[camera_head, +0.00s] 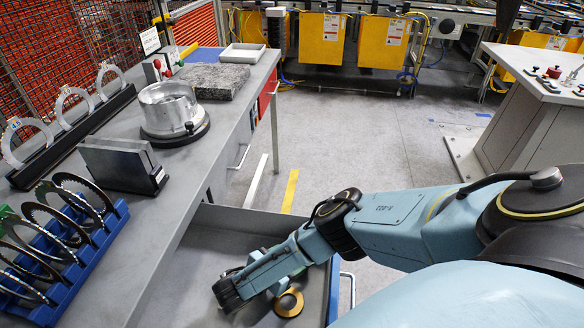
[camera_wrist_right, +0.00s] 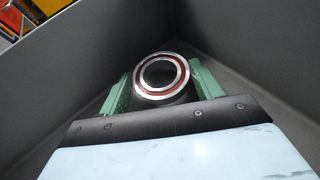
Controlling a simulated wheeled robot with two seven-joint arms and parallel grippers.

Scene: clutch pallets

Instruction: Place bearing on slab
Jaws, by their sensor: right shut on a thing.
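The grey speckled stone slab (camera_head: 207,80) lies flat at the far end of the workbench in the head view. My right gripper (camera_wrist_right: 160,82) is low inside a grey open drawer. Its two green fingers are shut on the bearing (camera_wrist_right: 161,75), a silver ring with a reddish-brown band and an open centre. My right wrist partly hides the fingers there. My left gripper is not in view.
A round metal housing (camera_head: 168,108) stands on the bench before the slab. A dark box (camera_head: 122,165), a ring stand (camera_head: 72,128) and a blue rack (camera_head: 62,262) of rings line the left. A white tray (camera_head: 242,53) lies behind the slab. Drawer walls (camera_wrist_right: 235,40) surround my right gripper.

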